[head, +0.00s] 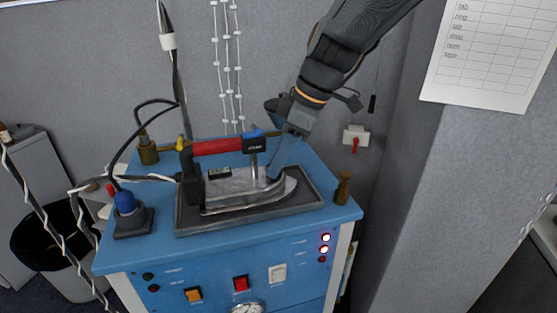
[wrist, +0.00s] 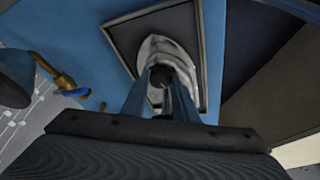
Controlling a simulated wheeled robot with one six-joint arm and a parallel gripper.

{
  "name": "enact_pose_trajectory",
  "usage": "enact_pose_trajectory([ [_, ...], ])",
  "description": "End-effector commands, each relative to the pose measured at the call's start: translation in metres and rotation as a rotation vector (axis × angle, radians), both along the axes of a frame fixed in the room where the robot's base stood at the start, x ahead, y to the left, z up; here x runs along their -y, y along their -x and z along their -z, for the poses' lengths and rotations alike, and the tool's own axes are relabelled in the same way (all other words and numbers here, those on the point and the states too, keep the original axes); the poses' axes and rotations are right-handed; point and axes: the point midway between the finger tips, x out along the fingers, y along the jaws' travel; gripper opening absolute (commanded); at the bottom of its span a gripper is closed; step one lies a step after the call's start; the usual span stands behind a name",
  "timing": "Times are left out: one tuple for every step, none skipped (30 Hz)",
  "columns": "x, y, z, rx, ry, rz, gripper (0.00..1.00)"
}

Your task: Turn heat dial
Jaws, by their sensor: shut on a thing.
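A clothes iron with a red handle (head: 217,146) and silver body (head: 240,185) rests on a dark grey rest plate (head: 312,188) on the blue station. A small dark round knob, seemingly the heat dial (wrist: 159,79), sits on the iron's body in the wrist view. My gripper (head: 272,176) reaches down from the upper right to the front part of the iron. In the wrist view my gripper (wrist: 161,82) has its two fingers on either side of the knob, shut on it. In the head view I cannot make out the knob or any pointer mark.
The blue station top (head: 310,160) carries a blue-capped fitting (head: 125,203) at left and a small brass post (head: 343,187) at right. A brass pipe with a dark cup (wrist: 14,78) is close beside my gripper. Cables hang at left; a grey wall (head: 400,170) stands right.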

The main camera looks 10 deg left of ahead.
Motion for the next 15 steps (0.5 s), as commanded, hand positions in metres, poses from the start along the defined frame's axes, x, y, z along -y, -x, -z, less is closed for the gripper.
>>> enact_pose_trajectory([
  [-0.0002,-0.0004,-0.0008,0.001,-0.001,-0.001,0.04],
  [-0.0002,-0.0004,-0.0008,0.001,-0.001,-0.001,0.3],
  [-0.0002,-0.0003,-0.0006,0.001,-0.001,-0.001,0.37],
  [-0.0002,-0.0003,-0.0006,0.001,-0.001,-0.001,0.42],
  [-0.0002,-0.0003,-0.0006,0.001,-0.001,-0.001,0.46],
  [-0.0002,-0.0003,-0.0005,0.0,0.0,-0.001,0.46],
  [-0.0001,-0.0002,-0.0005,0.0,0.0,-0.001,0.46],
  [-0.0002,-0.0002,-0.0004,0.0,0.0,-0.001,0.46],
  [-0.0002,-0.0002,-0.0004,0.0,0.0,-0.001,0.46],
  [-0.0002,-0.0002,-0.0004,0.0,0.0,-0.001,0.46],
  [-0.0001,-0.0002,-0.0003,0.0,0.0,-0.001,0.46],
  [-0.0001,-0.0002,-0.0004,0.0,0.0,-0.001,0.46],
  [0.0,-0.0002,-0.0006,0.001,0.0,-0.002,0.46],
  [0.0003,-0.0004,-0.0013,0.002,0.0,-0.001,0.46],
  [0.001,-0.0006,-0.003,0.003,-0.001,-0.001,0.46],
])
